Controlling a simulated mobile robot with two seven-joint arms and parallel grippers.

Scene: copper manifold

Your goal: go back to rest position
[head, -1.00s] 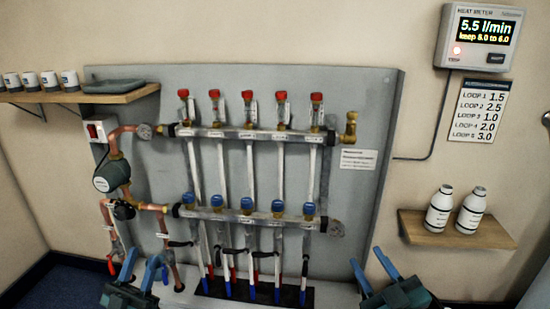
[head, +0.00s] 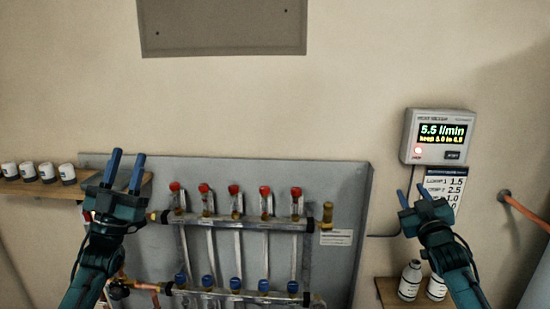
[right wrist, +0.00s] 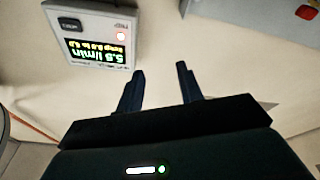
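My left gripper (head: 125,172) is raised in front of the left part of the manifold board, its two blue fingers apart and nothing between them. My right gripper (head: 412,196) is raised just below the heat meter, its fingers apart and empty. It also shows open in the right wrist view (right wrist: 158,88). The copper manifold (head: 240,222) is on a grey board (head: 270,172), with red caps on the upper bar and blue caps on the lower bar. The left arm hides part of the pipework at the left.
A loop card (head: 443,188) hangs below. White bottles (head: 411,279) stand on the right shelf.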

